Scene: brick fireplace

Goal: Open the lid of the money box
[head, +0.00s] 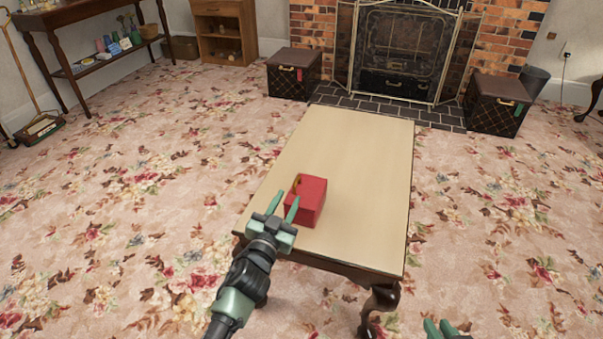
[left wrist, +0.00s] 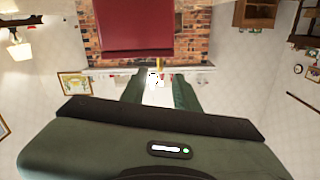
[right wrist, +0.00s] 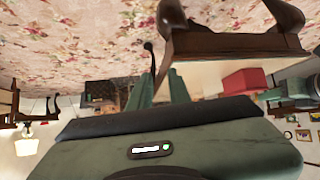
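The money box is a small red box (head: 309,198) on the near left part of the low table, and its top looks closed. A gold-coloured piece (head: 297,182) shows at its left side. My left gripper (head: 284,201) is open and empty, just left of the box's near side. I cannot tell whether a finger touches it. In the left wrist view the red box (left wrist: 134,28) is above and beyond the open fingers. My right gripper (head: 440,327) is low at the bottom edge, away from the table. The right wrist view shows its fingers apart and the box (right wrist: 244,80) farther off.
The low table (head: 355,155) has a pale top, clear beyond and right of the box, with dark carved legs. Patterned trunks (head: 294,73) and (head: 497,105) flank the fireplace (head: 400,55). A side table (head: 75,15) stands at the far left. Open floral carpet surrounds the table.

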